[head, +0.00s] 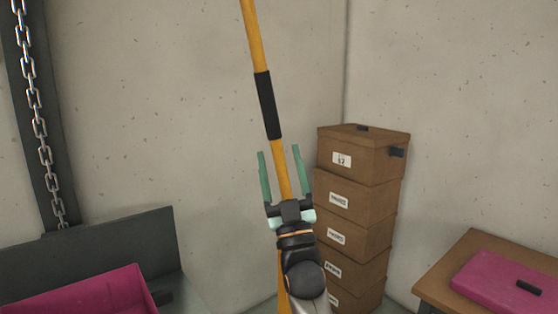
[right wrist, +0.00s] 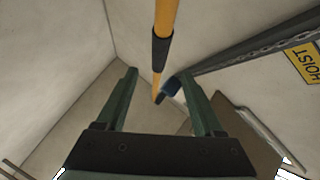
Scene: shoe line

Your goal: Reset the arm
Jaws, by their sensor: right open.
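My right gripper (head: 279,150) is in the middle of the head view, with its two green fingers pointing up and spread apart. It is open, and I see nothing gripped. It also shows in the right wrist view (right wrist: 158,72), with a gap between the fingers. A yellow pole (head: 254,38) with a black sleeve (head: 267,105) runs down past the gripper. In the right wrist view the pole (right wrist: 165,14) lines up with the gap between the fingers; I cannot tell how far beyond them it is. My left gripper is not in view.
A stack of brown boxes (head: 362,195) stands in the corner, right of my gripper. A pink case (head: 505,283) lies on a wooden table (head: 455,257) at right. A pink bin (head: 85,290) and a hanging chain (head: 35,110) are at left. A yellow HOIST sign (right wrist: 303,62) shows in the wrist view.

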